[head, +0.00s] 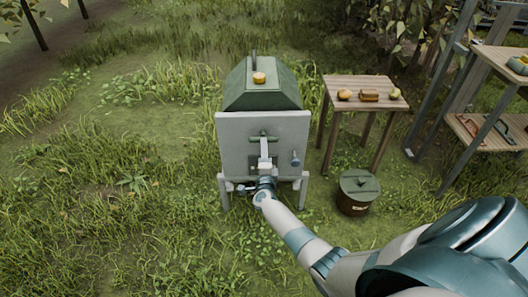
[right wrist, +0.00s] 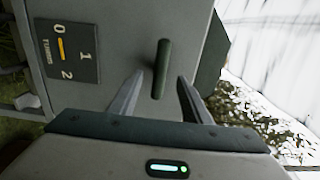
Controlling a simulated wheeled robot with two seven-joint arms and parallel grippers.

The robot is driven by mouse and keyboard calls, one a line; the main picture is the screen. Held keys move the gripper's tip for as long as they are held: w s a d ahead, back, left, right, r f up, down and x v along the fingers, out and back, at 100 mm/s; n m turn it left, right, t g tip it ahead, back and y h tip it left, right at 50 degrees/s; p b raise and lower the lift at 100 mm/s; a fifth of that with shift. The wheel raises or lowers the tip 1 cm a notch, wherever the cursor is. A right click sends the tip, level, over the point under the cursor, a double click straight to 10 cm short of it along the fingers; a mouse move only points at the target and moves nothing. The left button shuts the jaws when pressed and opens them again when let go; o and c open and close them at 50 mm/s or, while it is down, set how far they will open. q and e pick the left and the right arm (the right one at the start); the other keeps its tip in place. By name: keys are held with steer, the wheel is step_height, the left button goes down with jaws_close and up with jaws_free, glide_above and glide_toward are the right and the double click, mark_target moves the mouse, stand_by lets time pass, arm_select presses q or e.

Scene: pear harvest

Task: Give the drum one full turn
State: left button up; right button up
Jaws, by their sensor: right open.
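The drum's housing (head: 233,140) is a grey box on legs with a dark green sloped top (head: 262,99). A short dark green handle bar (head: 258,136) shows on its front panel. My right gripper (head: 265,160) is in front of the panel, just below the bar. In the right wrist view, the open fingers (right wrist: 160,90) lie to either side of the near end of the bar (right wrist: 164,58), with visible gaps. A dark plate (right wrist: 75,53) reads "TURNS" with 0, 1 and 2; an orange mark sits near the 0. The drum itself is hidden. My left gripper is out of view.
A small round orange thing (head: 259,78) sits on the green top. A wooden table (head: 357,84) with small items stands to the right, with a lidded dark bucket (head: 357,196) below. Shelves (head: 503,62) stand at far right. Grass on the left is open.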

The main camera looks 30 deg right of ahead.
steer(key=shift+w, duration=0.1)
steer(key=shift+b+x, duration=1.9)
steer(key=shift+x, duration=1.2)
